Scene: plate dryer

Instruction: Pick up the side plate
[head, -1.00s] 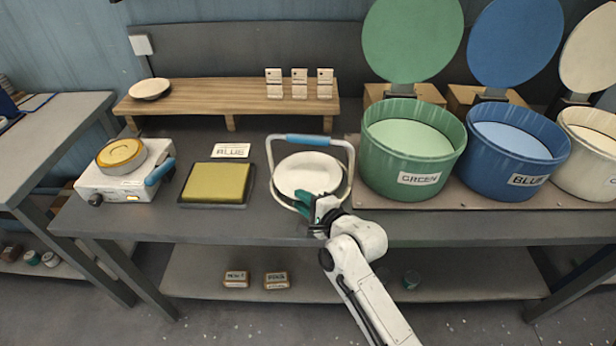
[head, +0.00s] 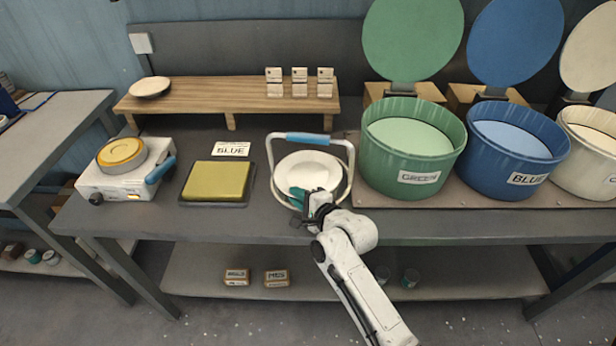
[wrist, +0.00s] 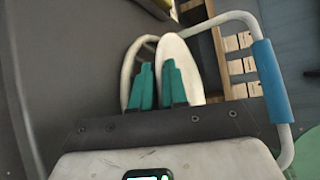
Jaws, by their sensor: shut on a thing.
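The white side plate (head: 312,166) sits within a white wire carrier (head: 351,160) that has a blue handle (head: 307,139). My gripper (head: 298,196), with teal fingers, is at the plate's near edge and is shut on it. In the wrist view the plate (wrist: 184,52) shows nearly edge-on at the two teal fingers (wrist: 159,84), with the carrier's blue handle (wrist: 271,82) to the right. The fingers hide part of the plate's near rim. I cannot tell whether the plate is clear of the carrier's base.
The green bin (head: 413,160) stands close to the right of the carrier, with the blue bin (head: 512,160) beyond. A yellow pad (head: 216,181) and a white hotplate-like device (head: 125,182) are to the left. A wooden shelf (head: 220,98) stands behind.

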